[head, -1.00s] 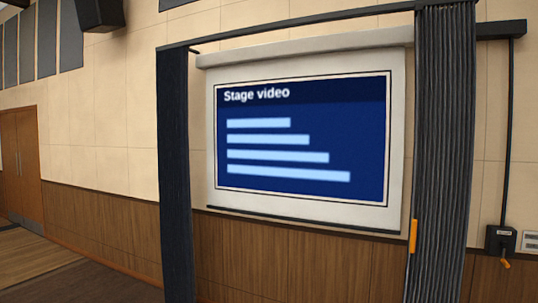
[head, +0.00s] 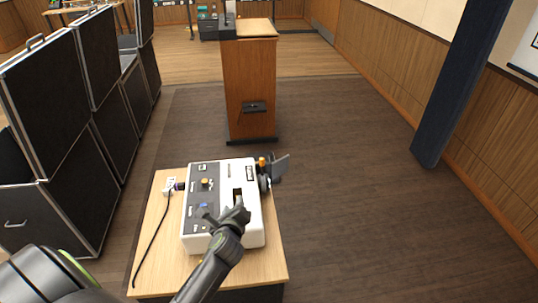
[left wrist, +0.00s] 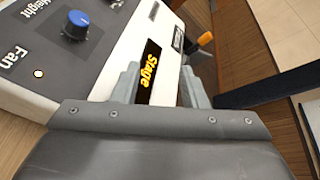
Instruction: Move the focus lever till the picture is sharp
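A white projector (head: 254,225) with a dark control panel stands on a small wooden table. An orange-tipped lever (head: 262,161) sits by the dark lens at its far right side; the orange tip also shows in the left wrist view (left wrist: 205,38). I cannot read a focus label. My left gripper (head: 238,207) is over the projector's top, short of this lever. In the left wrist view its fingers (left wrist: 160,88) are apart, with the "Stage" display (left wrist: 150,65) between them and nothing held. My right gripper is out of view.
A blue knob (left wrist: 76,24) and an orange knob (head: 205,182) are on the control panel. A wooden lectern (head: 250,90) stands behind the table. Black cases (head: 50,130) stack at left. The floor at right is clear. Only a sliver of the screen shows.

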